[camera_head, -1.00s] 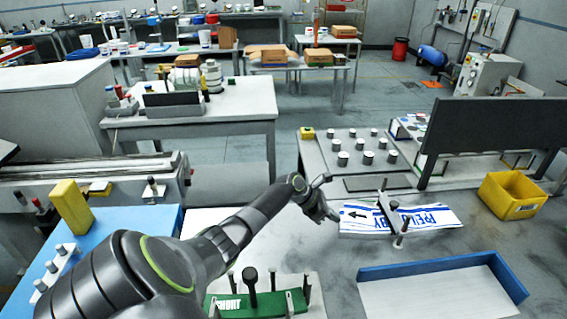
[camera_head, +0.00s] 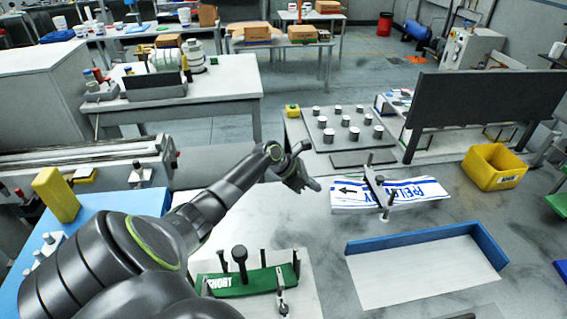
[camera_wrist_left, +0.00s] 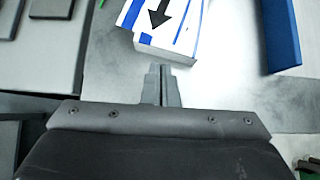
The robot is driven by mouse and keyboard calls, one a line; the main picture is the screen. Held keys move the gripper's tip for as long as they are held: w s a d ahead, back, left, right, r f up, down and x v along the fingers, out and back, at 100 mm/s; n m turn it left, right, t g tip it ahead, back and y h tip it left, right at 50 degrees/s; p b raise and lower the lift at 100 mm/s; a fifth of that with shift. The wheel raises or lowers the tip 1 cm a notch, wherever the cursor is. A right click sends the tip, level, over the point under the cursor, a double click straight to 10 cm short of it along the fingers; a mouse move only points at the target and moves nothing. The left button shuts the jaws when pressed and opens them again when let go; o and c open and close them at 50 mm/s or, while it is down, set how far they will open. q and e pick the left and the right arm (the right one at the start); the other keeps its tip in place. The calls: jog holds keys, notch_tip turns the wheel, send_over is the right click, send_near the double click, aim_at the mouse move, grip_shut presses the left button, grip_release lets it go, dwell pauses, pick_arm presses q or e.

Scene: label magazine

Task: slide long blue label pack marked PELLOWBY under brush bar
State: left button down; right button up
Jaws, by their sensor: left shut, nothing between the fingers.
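The long blue-and-white PELLOWBY label pack (camera_head: 420,190) lies flat on the grey table, its lettering upside down in the head view. The dark brush bar (camera_head: 376,186) crosses over it on posts, nearer the pack's left end; pack shows on both sides. The left end bears a black arrow, also seen in the left wrist view on the pack (camera_wrist_left: 184,22). My left gripper (camera_head: 314,186) is shut and empty, just left of that end. In the wrist view its closed fingertips (camera_wrist_left: 160,70) point at the pack's end face with a small gap. My right gripper is out of view.
A blue-walled white tray (camera_head: 420,275) lies in front of the pack. A green SHORT pack (camera_head: 250,282) sits among posts at lower middle. A yellow bin (camera_head: 494,167) and a dark upright panel (camera_head: 485,103) stand behind right. A plate with several grey knobs (camera_head: 345,127) is behind.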

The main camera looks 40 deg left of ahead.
pick_arm(q)
jog(key=b+v, duration=0.1)
jog(key=v, duration=1.1)
jog(key=shift+s, duration=0.25)
jog(key=shift+r, duration=0.2)
